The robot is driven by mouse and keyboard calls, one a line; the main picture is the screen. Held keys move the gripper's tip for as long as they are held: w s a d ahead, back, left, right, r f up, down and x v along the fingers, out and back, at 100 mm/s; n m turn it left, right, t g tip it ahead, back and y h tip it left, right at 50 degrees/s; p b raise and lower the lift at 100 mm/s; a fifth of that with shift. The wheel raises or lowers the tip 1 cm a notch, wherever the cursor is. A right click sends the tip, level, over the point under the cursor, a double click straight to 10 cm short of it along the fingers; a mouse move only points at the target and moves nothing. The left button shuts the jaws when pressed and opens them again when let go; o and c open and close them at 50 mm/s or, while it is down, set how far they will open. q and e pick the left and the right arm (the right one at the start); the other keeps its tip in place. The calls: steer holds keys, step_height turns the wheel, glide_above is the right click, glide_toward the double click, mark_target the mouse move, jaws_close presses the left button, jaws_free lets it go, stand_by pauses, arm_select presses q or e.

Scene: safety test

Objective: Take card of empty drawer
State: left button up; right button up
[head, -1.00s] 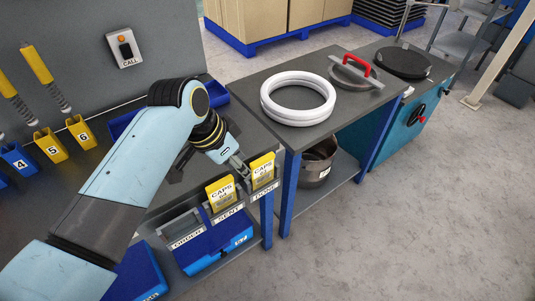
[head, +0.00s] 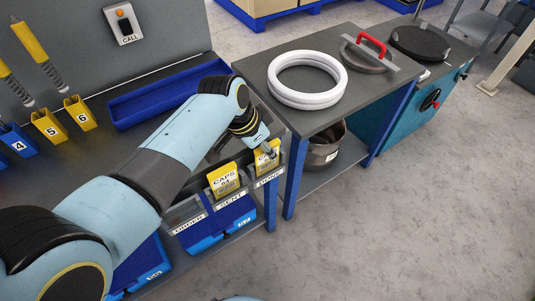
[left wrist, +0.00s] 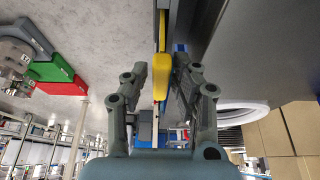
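Two yellow CAPS cards stand upright in the labelled card rack (head: 190,225) on the bench edge. One card (head: 222,181) is in the SENT slot and one card (head: 262,163) is in the DONE slot. The ORDER slot shows no card. My left gripper (head: 271,151) is at the top of the DONE card and partly hides it. In the left wrist view, a yellow card edge (left wrist: 161,75) lies between the fingers, which look open with narrow gaps. Blue drawers (head: 222,232) sit below the rack; their insides are mostly hidden. My right gripper is not in view.
Numbered bins (head: 48,126) and a long blue tray (head: 165,95) are on the bench. A side table (head: 310,115) with white rings (head: 307,80) and a red-handled lid (head: 368,53) stands close right of the rack. Open floor (head: 420,220) lies at the lower right.

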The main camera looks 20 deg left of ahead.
arm_select(q)
steer(key=shift+w+d+f, duration=0.1)
steer(key=shift+w+f, duration=0.15)
steer(key=shift+f, duration=0.35)
jaws_close()
